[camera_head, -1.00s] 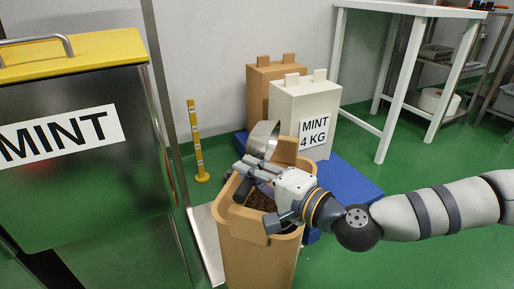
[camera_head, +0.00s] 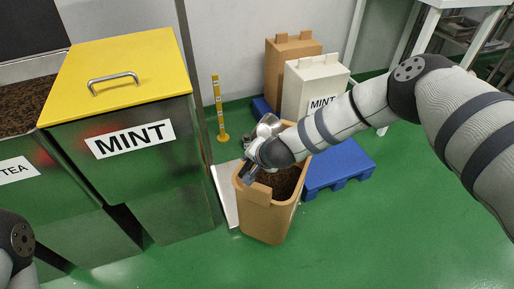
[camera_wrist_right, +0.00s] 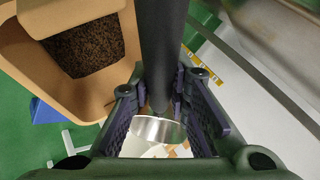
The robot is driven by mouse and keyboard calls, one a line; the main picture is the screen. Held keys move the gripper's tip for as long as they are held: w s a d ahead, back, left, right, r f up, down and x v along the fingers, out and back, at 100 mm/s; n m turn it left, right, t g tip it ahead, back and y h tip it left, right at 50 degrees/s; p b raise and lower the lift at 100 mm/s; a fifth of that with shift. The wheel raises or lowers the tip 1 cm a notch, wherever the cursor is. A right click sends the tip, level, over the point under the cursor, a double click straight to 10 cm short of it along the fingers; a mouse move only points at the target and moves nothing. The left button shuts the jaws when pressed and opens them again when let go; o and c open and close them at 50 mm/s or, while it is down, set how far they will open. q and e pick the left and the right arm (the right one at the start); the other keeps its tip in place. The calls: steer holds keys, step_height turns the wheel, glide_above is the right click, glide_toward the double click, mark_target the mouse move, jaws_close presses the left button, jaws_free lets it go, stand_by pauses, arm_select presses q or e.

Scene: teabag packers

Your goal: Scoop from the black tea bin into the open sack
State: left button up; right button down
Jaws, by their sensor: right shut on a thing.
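The open sack (camera_head: 246,216) is a brown paper sack on the floor at the centre of the head view, with dark tea inside. In the right wrist view the sack (camera_wrist_right: 108,22) shows its dark contents at upper left. My right gripper (camera_head: 251,162) is over the sack's left rear rim. It is shut on the dark handle of a scoop (camera_wrist_right: 163,45); the scoop's shiny metal bowl (camera_wrist_right: 155,130) hangs beyond the fingers, its load unclear. The black tea bin (camera_head: 22,105) is open at the far left, full of dark tea, its label partly cut off. My left gripper is out of view.
A steel mint bin (camera_head: 110,75) with a shut yellow lid stands beside the tea bin. A blue pallet (camera_head: 340,165), a white mint sack (camera_head: 305,85), a closed brown sack (camera_head: 283,60) and a yellow post (camera_head: 218,110) stand around the open sack. Green floor in front is clear.

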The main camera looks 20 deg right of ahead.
steer(key=shift+w+a+r+g+h, duration=0.2)
steer(key=shift+w+r+g+h, duration=0.1)
steer(key=shift+r+g, duration=0.1)
steer(key=shift+s+f+n+g+h, duration=0.15)
steer(key=shift+f+n+g+h, duration=0.05)
steer(key=shift+n+g+h, duration=0.1)
steer(key=g+h+b, duration=0.2)
steer(key=b, duration=0.3)
steer(key=shift+r+n+g, duration=0.1)
steer(key=shift+n+g, duration=0.2)
steer(key=shift+r+g+h+b, duration=0.45)
steer(key=shift+h+b, duration=0.15)
steer(key=shift+b, duration=0.1)
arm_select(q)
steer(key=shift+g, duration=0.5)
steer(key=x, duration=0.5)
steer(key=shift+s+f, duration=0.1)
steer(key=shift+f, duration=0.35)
arm_select(e)
steer(key=shift+r, duration=0.3)
steer(key=shift+s+d, duration=0.15)
steer(key=shift+s, duration=0.05)
